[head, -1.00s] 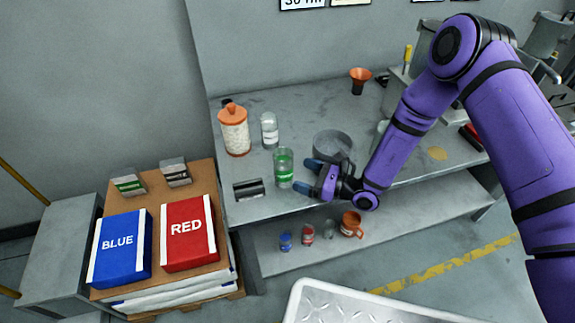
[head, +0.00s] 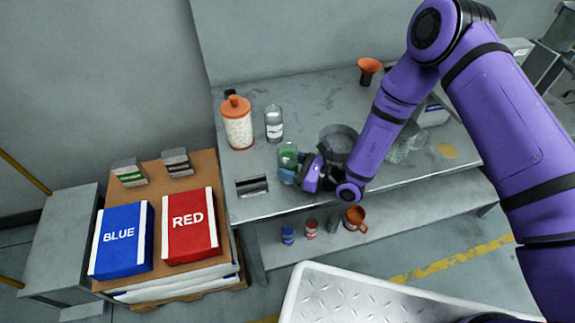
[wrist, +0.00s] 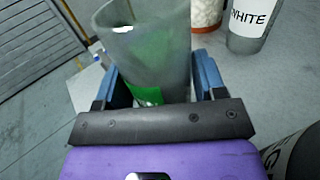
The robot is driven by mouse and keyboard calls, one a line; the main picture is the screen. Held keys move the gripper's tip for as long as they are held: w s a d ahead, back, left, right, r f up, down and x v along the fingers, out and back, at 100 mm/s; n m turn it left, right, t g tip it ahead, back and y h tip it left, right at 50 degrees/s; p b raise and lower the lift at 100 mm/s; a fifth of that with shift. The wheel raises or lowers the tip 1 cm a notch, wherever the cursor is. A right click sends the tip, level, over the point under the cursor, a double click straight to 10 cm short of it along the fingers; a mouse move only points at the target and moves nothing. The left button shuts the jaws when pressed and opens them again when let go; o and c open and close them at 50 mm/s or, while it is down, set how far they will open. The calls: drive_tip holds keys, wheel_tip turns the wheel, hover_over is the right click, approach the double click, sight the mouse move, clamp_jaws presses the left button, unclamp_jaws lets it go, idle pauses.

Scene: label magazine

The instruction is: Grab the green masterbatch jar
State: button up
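The green masterbatch jar (head: 288,154) is a clear jar with a green band, standing upright near the front edge of the grey bench. My gripper (head: 292,177) is at the jar, low on its side. In the wrist view the jar (wrist: 150,50) stands between the two blue fingers of my gripper (wrist: 160,88). A small gap shows beside the right finger, so the gripper looks open around the jar. The jar's lower part is partly hidden by the fingers and the gripper body.
A clear jar (head: 274,124) labelled WHITE and an orange-lidded pellet canister (head: 238,124) stand behind. A small dark metal block (head: 252,187) lies left of the jar. Small jars and an orange mug (head: 354,218) are on the lower shelf.

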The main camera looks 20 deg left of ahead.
drive_tip(key=c, duration=0.6)
drive_tip(key=shift+o, duration=0.2)
